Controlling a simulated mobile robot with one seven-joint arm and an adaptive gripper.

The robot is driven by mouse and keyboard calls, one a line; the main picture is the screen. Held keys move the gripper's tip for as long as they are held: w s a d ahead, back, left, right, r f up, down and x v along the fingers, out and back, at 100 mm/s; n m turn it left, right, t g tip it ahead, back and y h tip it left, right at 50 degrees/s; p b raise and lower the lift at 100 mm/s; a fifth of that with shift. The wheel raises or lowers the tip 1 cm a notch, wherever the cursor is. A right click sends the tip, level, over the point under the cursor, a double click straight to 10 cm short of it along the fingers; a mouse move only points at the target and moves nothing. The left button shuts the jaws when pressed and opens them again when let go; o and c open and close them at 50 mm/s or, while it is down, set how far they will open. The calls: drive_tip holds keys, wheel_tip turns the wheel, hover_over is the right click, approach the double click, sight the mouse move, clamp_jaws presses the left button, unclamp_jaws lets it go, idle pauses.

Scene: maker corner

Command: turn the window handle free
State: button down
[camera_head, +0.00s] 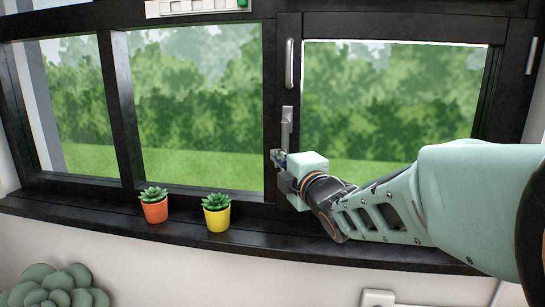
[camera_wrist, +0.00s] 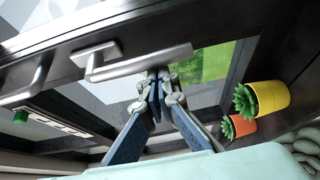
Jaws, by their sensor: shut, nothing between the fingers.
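The window handle (camera_head: 287,128) is a silver lever on the dark post between the panes. It points straight down in the head view. In the wrist view the lever (camera_wrist: 142,65) runs from its pivot at the left to its free end at the right. My gripper (camera_head: 277,158) is at the lower end of the lever. In the wrist view my gripper (camera_wrist: 160,76) has its fingertips together, just beside the lever near its free end, with nothing between them. I cannot tell whether they touch the lever. My gripper hides the lever's lower tip in the head view.
A second silver bar (camera_head: 289,63) is on the post above. An orange pot (camera_head: 154,211) and a yellow pot (camera_head: 217,218) with succulents stand on the dark sill (camera_head: 90,216), left of my gripper. A white unit (camera_head: 200,6) is at the top of the frame.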

drive_tip(key=shift+w+d, duration=0.1)
idle(0.3)
drive_tip(key=shift+d+n, duration=0.2)
drive_tip(key=shift+n, duration=0.1)
